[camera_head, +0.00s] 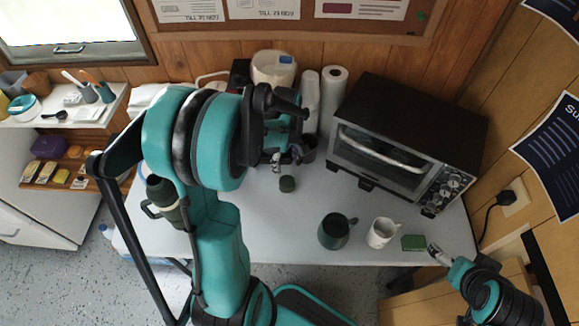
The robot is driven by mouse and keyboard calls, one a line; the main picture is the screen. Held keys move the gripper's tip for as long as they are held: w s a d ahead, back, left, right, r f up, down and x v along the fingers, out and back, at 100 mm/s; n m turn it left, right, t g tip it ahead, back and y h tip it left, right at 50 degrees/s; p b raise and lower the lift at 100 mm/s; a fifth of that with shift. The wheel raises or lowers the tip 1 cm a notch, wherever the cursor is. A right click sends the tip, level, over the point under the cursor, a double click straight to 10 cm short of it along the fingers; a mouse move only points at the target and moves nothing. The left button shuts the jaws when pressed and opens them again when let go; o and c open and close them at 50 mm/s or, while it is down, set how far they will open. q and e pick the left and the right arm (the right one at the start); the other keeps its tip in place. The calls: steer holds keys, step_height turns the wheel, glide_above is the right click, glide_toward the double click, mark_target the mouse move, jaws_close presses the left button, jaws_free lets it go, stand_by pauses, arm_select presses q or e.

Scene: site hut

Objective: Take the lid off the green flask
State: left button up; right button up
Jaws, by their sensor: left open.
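The green flask (167,204), dark green with a side handle, stands at the left part of the white table, partly hidden by my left arm. Its top is too covered to tell clearly. A small dark green round piece (287,184), which looks like a lid, sits on the table apart from the flask. My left gripper (277,160) is open and points down, just above and behind that piece in the picture; no held thing shows in it. My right gripper (435,250) is at the lower right, by the table's edge; its jaws are too small to read.
A dark green mug (335,231), a white mug (381,232) and a green sponge (413,242) stand near the front edge. A toaster oven (405,140) fills the back right. Paper rolls (333,95) stand at the back. The table's middle is clear.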

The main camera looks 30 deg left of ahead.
arm_select(q)
steer(key=s+d+r+m+t, duration=0.7)
steer(key=s+d+r+m, duration=0.2)
steer(key=d+r+m, duration=0.3)
steer(key=d+m, duration=0.2)
steer(key=m, duration=0.2)
steer(key=shift+d+m, duration=0.35)
steer(key=shift+m, duration=0.05)
